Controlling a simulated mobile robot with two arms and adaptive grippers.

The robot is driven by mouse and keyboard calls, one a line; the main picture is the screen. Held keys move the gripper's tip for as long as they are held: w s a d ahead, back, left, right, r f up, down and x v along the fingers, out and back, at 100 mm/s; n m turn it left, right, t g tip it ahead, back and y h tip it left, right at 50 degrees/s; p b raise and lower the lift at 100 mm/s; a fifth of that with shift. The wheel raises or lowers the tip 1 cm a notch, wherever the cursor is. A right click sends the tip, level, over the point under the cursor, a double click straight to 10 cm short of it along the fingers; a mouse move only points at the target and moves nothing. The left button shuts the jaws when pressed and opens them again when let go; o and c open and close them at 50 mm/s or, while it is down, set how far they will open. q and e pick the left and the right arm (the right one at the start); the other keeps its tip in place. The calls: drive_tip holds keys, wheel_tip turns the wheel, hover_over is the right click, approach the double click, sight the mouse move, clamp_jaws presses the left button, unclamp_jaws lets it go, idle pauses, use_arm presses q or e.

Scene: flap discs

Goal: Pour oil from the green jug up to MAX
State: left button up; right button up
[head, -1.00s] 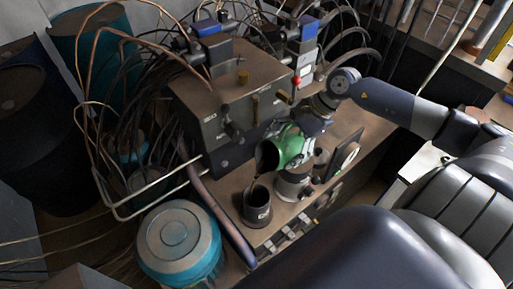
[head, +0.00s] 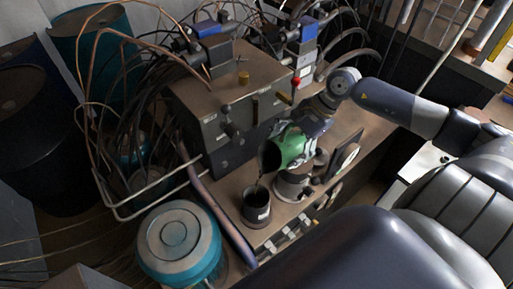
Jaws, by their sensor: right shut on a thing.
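The green jug (head: 290,147) is tilted, its dark mouth facing down and left, above the bench. My right gripper (head: 307,130) is shut on the jug from its right side. A thin dark stream shows between the jug's mouth and a dark open cup (head: 256,207) standing upright below it. The cup has a small light label on its front. The level inside and any MAX mark are too small to tell. My left gripper is not in view.
A grey hydraulic block (head: 230,90) with levers and hoses stands behind. A round grey fitting (head: 292,184) sits right of the cup. A teal drum (head: 180,245) stands at the front left, beside a pipe (head: 222,215). Metal clamps line the bench's front edge.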

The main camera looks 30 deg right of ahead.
drive_tip(key=shift+a+h+p, duration=0.25)
drive_tip(key=shift+h+p, duration=0.25)
drive_tip(key=shift+h, duration=0.2)
idle(1.8)
drive_tip(key=shift+a+f+b, duration=0.2)
drive_tip(key=shift+f+b, duration=0.1)
drive_tip(key=shift+b, duration=0.15)
idle(0.4)
drive_tip(key=shift+d+r+p, duration=0.2)
drive_tip(key=shift+r+p, duration=0.3)
drive_tip(key=shift+p, duration=0.25)
drive_tip(key=shift+w+d+f+y+b, duration=0.1)
drive_tip(key=shift+d+f+y+b, duration=0.25)
drive_tip(key=shift+b, duration=0.4)
drive_tip(key=shift+w+d+r+y+b, duration=0.1)
drive_tip(key=shift+d+r+y+b, duration=0.1)
drive_tip(key=shift+d+y+b, duration=0.5)
drive_tip(key=shift+r+m+y, duration=0.3)
drive_tip(key=shift+r+y, duration=0.25)
drive_tip(key=shift+y, duration=0.3)
drive_tip(key=shift+a, duration=0.1)
